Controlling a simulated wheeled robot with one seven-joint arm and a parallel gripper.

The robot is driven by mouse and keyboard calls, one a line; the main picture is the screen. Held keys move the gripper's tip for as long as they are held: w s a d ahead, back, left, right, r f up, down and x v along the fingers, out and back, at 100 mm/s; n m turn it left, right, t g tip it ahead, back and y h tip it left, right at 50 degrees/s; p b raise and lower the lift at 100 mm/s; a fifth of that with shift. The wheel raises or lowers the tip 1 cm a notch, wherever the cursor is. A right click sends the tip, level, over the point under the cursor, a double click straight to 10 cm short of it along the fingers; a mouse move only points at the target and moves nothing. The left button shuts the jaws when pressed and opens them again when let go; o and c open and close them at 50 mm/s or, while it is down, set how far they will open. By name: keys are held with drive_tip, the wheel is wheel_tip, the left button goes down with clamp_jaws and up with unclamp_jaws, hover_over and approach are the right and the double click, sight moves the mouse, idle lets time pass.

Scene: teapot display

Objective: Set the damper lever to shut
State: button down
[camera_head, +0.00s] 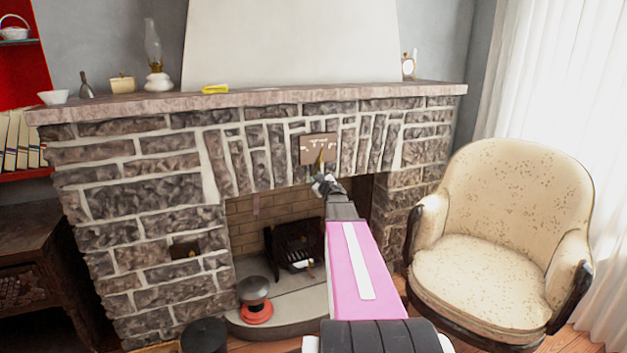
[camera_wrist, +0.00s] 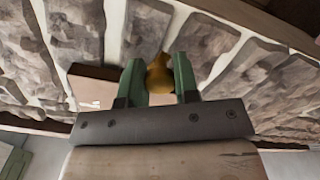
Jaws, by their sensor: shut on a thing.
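The damper plate (camera_head: 314,145) is a brown square with white markings on the stone above the fireplace opening, in the head view. A small brass lever (camera_head: 320,160) shows at its lower middle. My gripper (camera_head: 320,175) reaches up to it from below. In the wrist view, the lever's brass knob (camera_wrist: 158,74) sits between the two green fingers of my gripper (camera_wrist: 159,84), which are shut on it. Part of the plate (camera_wrist: 92,90) shows left of the fingers. The markings are too small to read, so I cannot tell which setting the lever is at.
The mantel shelf (camera_head: 270,97) runs above the plate, with a yellow object (camera_head: 215,89) and an oil lamp (camera_head: 155,60) on it. A cream armchair (camera_head: 500,220) stands close on the right. A grate (camera_head: 296,245) sits in the fireplace below my arm.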

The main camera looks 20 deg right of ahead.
drive_tip(key=d+n, duration=0.2)
drive_tip(key=n, duration=0.1)
drive_tip(key=d+n, duration=0.2)
drive_tip(key=n, duration=0.1)
drive_tip(key=d+r+n, duration=0.1)
drive_tip(key=d+n, duration=0.1)
drive_tip(key=n, duration=0.1)
drive_tip(key=shift+w+d+n, duration=0.1)
drive_tip(key=shift+n, duration=0.3)
drive_tip(key=shift+d+r+n, duration=0.25)
drive_tip(key=shift+d+n, duration=0.05)
drive_tip(key=shift+n, duration=0.35)
drive_tip(key=shift+d+r+n, duration=0.2)
drive_tip(key=shift+d+n, duration=0.1)
drive_tip(key=shift+n, duration=0.35)
drive_tip(key=c, duration=0.8)
unclamp_jaws()
drive_tip(key=shift+c, duration=0.2)
